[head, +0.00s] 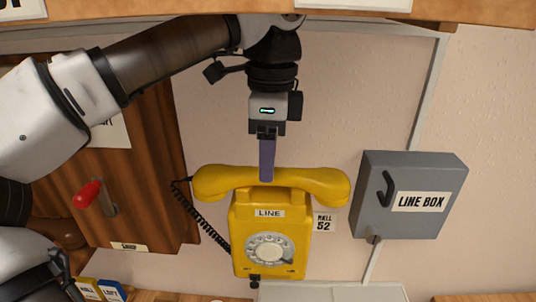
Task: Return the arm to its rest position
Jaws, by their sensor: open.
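My arm comes in from the left and reaches across the top of the head view. My gripper (267,175) points down, with its purple-blue fingers seen side-on as one narrow strip. It is open, and nothing shows held in it. A yellow dial phone (242,229) labelled LINE is below it on the wall. The yellow handset (322,182) lies across the phone's top, level. The fingertips overlap the middle of the handset in the picture; I cannot tell whether they touch it. A black coiled cord (205,226) hangs at the handset's left.
A grey LINE BOX (415,224) with a black handle is right of the phone. A wooden panel (158,160) with a red-knobbed lever (88,194) is left. A wooden shelf edge (440,12) runs along the top. Small blue and yellow boxes (102,289) stand lower left.

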